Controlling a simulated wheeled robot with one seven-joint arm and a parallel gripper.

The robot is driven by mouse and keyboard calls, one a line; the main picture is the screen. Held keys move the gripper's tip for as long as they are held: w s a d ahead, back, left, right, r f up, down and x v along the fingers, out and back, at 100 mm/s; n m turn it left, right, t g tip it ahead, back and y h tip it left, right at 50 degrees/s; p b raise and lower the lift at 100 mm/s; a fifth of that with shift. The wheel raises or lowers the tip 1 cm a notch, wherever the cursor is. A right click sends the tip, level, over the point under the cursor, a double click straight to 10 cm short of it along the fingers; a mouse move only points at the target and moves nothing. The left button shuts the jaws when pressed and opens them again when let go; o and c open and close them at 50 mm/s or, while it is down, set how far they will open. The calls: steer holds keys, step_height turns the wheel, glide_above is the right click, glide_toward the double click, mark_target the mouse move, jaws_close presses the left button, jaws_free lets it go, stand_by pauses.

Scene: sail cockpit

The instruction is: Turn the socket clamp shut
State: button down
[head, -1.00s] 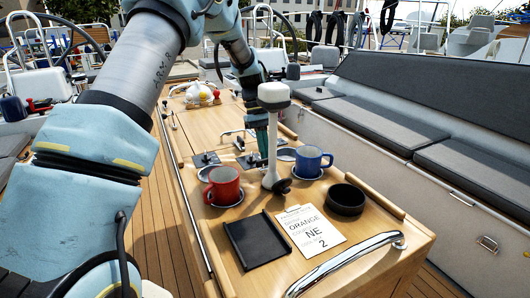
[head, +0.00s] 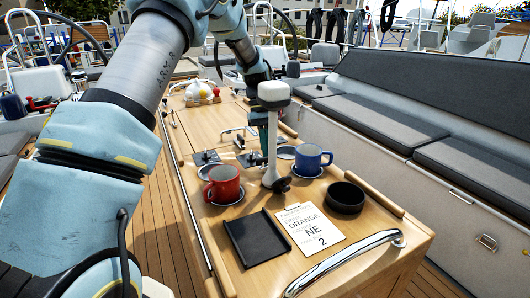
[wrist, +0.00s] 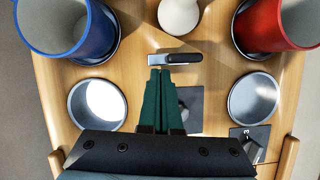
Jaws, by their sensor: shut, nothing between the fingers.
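A white post (head: 270,135) with a thick cap stands upright on the wooden table. A small metal lever with a black grip (wrist: 176,58), which looks like the socket clamp, lies beside the post's white base (wrist: 178,14) in the wrist view. In the head view my gripper is mostly behind the post. A black knob (head: 282,184) shows at the post's foot.
A red mug (head: 223,185) and a blue mug (head: 312,158) flank the post. A black tray (head: 254,240), a printed card (head: 310,230) and a black round dish (head: 345,197) lie nearer. Two round recesses (wrist: 97,105) (wrist: 253,95) and dark plates lie around my gripper.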

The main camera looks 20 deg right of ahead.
steer(key=shift+s+d+m, duration=0.15)
steer(key=shift+m, duration=0.45)
steer(key=m+y, duration=0.1)
steer(key=m, duration=0.1)
steer(key=s+d+m+p, duration=0.1)
steer(key=m, duration=0.1)
steer(key=shift+s+t+y, duration=0.1)
steer(key=shift+t+y, duration=0.2)
steer(key=shift+y, duration=0.1)
steer(key=m, duration=0.1)
steer(key=s+m+y, duration=0.1)
steer(key=m, duration=0.1)
steer(key=m+t, duration=0.1)
steer(key=m, duration=0.1)
steer(key=shift+s+d+y, duration=0.1)
steer(key=shift+s+y, duration=0.2)
steer(key=shift+s, duration=0.1)
steer(key=m+t, duration=0.1)
steer(key=m, duration=0.1)
steer(key=s+m+t, duration=0.1)
steer(key=m, duration=0.2)
steer(key=shift+s+y, duration=0.15)
steer(key=shift+y, duration=0.25)
steer(key=shift+s+a+m+t+b, duration=0.2)
steer(key=shift+m+t, duration=0.25)
steer(key=shift+m, duration=0.8)
steer(key=shift+s+a+m+t+b, duration=0.2)
steer(key=shift+m+t, duration=0.25)
steer(key=shift+m, duration=0.8)
